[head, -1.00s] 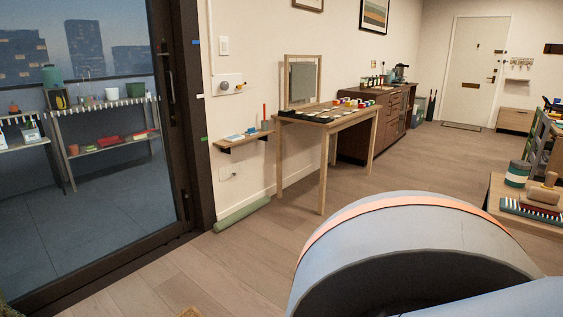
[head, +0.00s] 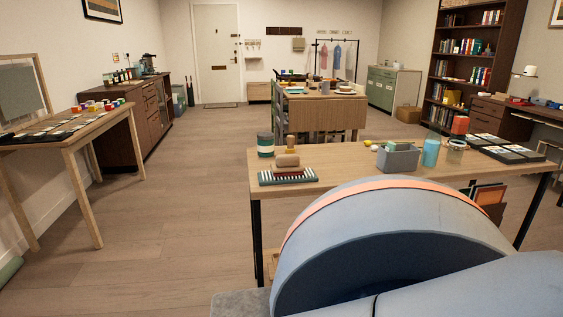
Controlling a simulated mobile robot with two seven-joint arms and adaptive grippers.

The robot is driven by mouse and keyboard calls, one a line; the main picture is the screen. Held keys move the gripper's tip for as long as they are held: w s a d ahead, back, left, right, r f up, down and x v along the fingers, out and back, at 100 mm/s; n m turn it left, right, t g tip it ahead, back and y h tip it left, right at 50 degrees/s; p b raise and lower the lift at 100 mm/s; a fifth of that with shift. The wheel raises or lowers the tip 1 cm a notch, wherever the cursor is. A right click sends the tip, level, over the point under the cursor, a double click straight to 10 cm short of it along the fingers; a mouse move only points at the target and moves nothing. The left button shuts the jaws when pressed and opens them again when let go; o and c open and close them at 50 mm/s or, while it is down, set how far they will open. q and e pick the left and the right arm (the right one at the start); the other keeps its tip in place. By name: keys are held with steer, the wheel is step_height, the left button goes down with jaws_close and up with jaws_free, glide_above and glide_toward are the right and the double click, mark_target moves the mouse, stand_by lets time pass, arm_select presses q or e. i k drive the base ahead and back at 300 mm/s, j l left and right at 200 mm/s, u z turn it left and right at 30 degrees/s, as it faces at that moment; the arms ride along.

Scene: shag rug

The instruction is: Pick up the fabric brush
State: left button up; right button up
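A brush-like object with a rounded wooden top (head: 287,160) lies at the left end of the near wooden table (head: 345,171). It rests on or just behind a green-and-white striped item (head: 287,178). It may be the fabric brush, but it is too small to be sure. A second small wooden piece with a knob (head: 290,146) stands just behind it. Neither of my grippers is in view. A large part of my own arm covers the lower right and hides the front of the near table.
On the near table stand a green-and-white canister (head: 265,145), a grey bin (head: 398,157), a blue cup (head: 431,152) and black trays (head: 500,148). A desk (head: 70,130) stands at left. Open wooden floor (head: 180,210) lies between. A second table (head: 320,108) stands behind.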

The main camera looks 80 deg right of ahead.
mark_target(287, 164)
steer(key=z, duration=2.3)
